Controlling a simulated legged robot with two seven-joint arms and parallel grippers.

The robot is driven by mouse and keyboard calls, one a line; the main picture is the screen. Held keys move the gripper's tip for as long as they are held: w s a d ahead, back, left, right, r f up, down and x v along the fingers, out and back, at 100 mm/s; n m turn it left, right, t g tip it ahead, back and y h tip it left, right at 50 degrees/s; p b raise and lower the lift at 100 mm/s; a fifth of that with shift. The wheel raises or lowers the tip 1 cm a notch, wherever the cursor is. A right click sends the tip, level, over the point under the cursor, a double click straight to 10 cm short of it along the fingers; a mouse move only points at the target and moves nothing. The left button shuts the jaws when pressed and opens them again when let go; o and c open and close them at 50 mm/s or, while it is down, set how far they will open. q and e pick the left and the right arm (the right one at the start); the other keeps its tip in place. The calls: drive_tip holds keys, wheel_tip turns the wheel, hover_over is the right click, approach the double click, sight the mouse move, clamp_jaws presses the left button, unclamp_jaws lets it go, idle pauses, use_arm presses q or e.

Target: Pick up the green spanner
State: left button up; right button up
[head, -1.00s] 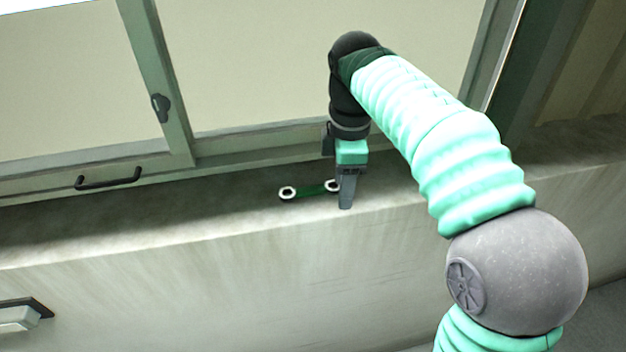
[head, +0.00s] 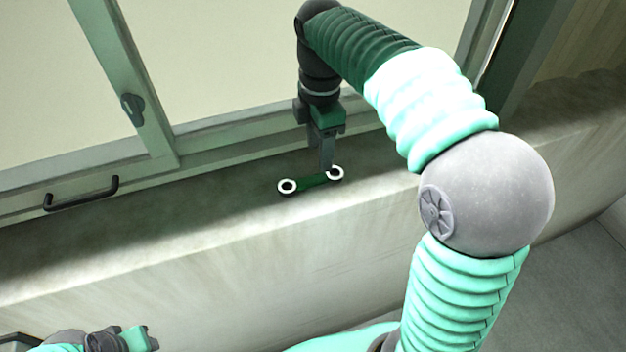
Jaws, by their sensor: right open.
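The green spanner (head: 312,181) lies flat on the concrete sill (head: 220,210), with a pale ring at each end. Its right ring sits just below my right gripper (head: 325,168). The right gripper points down with its jaws open. Its fingertips are at or just behind that right ring; I cannot tell whether they touch it. My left gripper (head: 145,338) shows only partly at the lower left edge, far from the spanner, and its jaws are not clear.
A window frame (head: 130,85) with a black handle (head: 82,193) and a dark latch (head: 132,109) stands behind the sill. The sill is bare on both sides of the spanner. Its front edge drops to a concrete wall.

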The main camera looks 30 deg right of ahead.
hover_over(316, 177)
drive_tip(key=a, duration=0.1)
wheel_tip(316, 177, down, 4)
drive_tip(key=shift+w+f+p, duration=0.1)
drive_tip(key=shift+w+p, duration=0.05)
drive_tip(key=shift+p, duration=0.2)
drive_tip(key=f, duration=0.2)
drive_tip(key=d+f+p, duration=0.1)
drive_tip(key=f, duration=0.1)
drive_tip(key=shift+d+f, duration=0.1)
drive_tip(key=shift+f, duration=0.1)
drive_tip(key=shift+s+d+f, duration=0.2)
drive_tip(key=shift+s, duration=0.2)
drive_tip(key=shift+a, duration=0.35)
drive_tip(key=shift+c, duration=1.1)
drive_tip(key=shift+w+a, duration=0.35)
drive_tip(key=shift+a, duration=0.1)
drive_tip(key=c, duration=0.7)
clamp_jaws()
use_arm(q)
drive_tip(key=shift+w+d+r, duration=0.1)
drive_tip(key=shift+w+r, duration=0.45)
drive_tip(key=shift+r, duration=0.35)
use_arm(e)
drive_tip(key=shift+s+d, duration=0.15)
drive_tip(key=shift+d, duration=0.35)
